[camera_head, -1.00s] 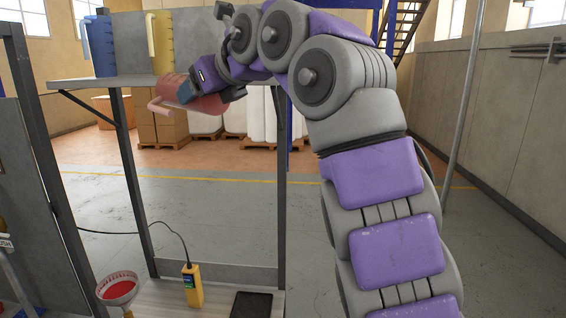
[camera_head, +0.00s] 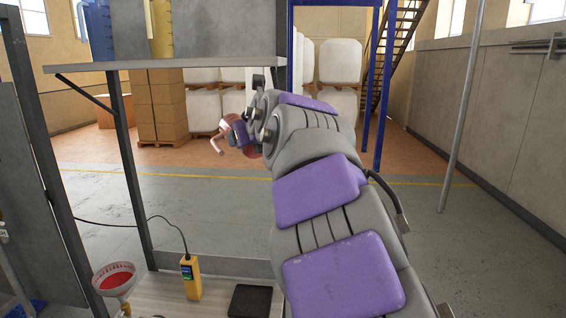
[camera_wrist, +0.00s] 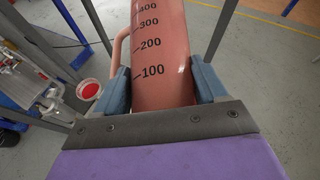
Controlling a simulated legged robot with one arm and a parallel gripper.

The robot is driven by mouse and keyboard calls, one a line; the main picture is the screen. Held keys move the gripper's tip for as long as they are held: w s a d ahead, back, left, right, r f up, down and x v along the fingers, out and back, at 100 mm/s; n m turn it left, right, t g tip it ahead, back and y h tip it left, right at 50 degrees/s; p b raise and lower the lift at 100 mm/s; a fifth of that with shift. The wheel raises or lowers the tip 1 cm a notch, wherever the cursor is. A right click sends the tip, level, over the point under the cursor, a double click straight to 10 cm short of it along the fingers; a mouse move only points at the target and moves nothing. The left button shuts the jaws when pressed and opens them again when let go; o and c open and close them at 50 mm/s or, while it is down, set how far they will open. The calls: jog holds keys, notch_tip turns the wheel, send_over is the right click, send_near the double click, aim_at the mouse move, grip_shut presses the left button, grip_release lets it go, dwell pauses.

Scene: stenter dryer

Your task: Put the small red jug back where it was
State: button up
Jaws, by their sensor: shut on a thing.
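The small red jug (camera_wrist: 160,45) is between the blue fingers of my gripper (camera_wrist: 162,92) in the wrist view, with dark marks from 100 to 400 on its side. My gripper is shut on it. In the head view the jug (camera_head: 217,143) shows only in part, with its handle at the left; my own arm hides most of it. It is held in the air below the level of the grey upper shelf (camera_head: 200,62), apart from it. A blue jug (camera_head: 98,30) and a yellow jug (camera_head: 160,30) stand on that shelf at the left.
The lower bench top (camera_head: 160,290) carries a yellow handheld meter (camera_head: 190,278) with a cable, a dark flat pad (camera_head: 250,300) and a funnel with red inside (camera_head: 116,280). Dark shelf posts stand at the left. The floor at the right is open up to the wall.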

jog(key=w+d+f+m+h+b, duration=0.1)
jog(key=d+f+m+h+b, duration=0.15)
jog(key=f, duration=0.45)
jog(key=w+d+f+m+h+b, duration=0.1)
jog(key=w+d+f, duration=0.1)
jog(key=d+f, duration=0.35)
jog(key=s+d+f+m+h+b, duration=0.1)
jog(key=d+f, duration=0.3)
jog(key=f, duration=0.6)
jog(key=s+d+f+m+h+b, duration=0.2)
jog(key=s+d+f+b, duration=0.2)
jog(key=f, duration=0.6)
jog(key=s+d+f+m+h+b, duration=0.1)
jog(key=d+f, duration=0.4)
jog(key=f, duration=0.5)
jog(key=shift+s+d+f+h+b, duration=0.15)
jog(key=shift+s+d+h+b, duration=0.2)
jog(key=shift+s+h+b, duration=0.45)
